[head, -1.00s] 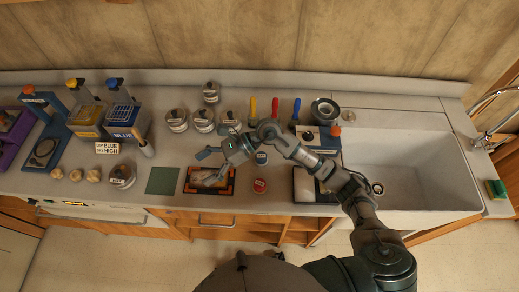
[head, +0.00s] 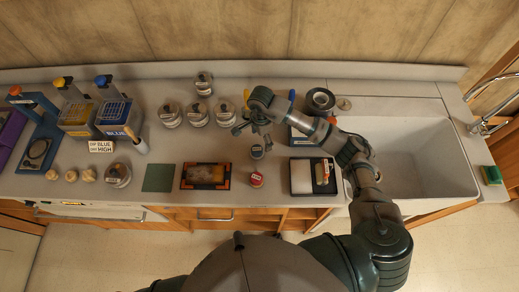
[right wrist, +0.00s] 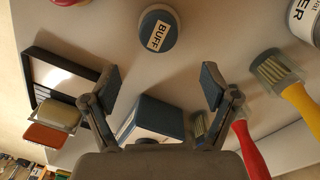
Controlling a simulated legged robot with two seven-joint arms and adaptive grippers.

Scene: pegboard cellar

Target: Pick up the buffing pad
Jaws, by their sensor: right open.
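The buffing pad (right wrist: 158,32) is a round dark piece with a white label reading BUFF, lying on the counter at the top of the right wrist view. In the head view, the small round blue-grey piece (head: 257,152) just in front of my right gripper (head: 247,127) appears to be this pad. My right gripper is open and empty above the counter; in the right wrist view its two fingers (right wrist: 158,85) are spread, with the pad beyond them and not between them. My left gripper is not in view.
Brushes with yellow (right wrist: 301,103) and red (right wrist: 250,150) handles are close by. Several jars stand behind, the sink (head: 400,160) at right.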

